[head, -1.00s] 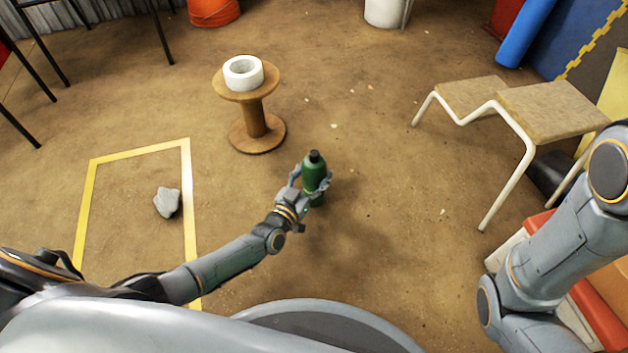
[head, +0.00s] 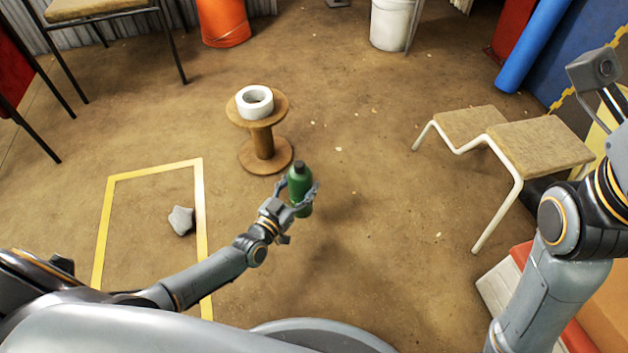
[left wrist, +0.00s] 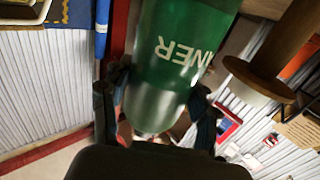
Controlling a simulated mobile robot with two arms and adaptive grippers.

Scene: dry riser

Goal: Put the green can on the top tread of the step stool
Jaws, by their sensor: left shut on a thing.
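The green can (head: 300,182) has a dark cap and is held upright in my left gripper (head: 303,200), whose fingers close around its sides. In the left wrist view the can (left wrist: 175,60) fills the upper middle between the fingers, with white lettering on it. The step stool (head: 508,190) stands to the right, apart from the can, with white legs, a lower tread (head: 468,122) and a higher top tread (head: 540,150). The top tread is bare. My right arm is at the right edge; its gripper is partly cut off there, and its jaws are unclear.
A wooden spool (head: 263,145) with a white ring (head: 254,101) on top stands behind the can. A grey stone (head: 181,220) lies inside yellow floor tape (head: 202,230). The floor between can and stool is clear.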

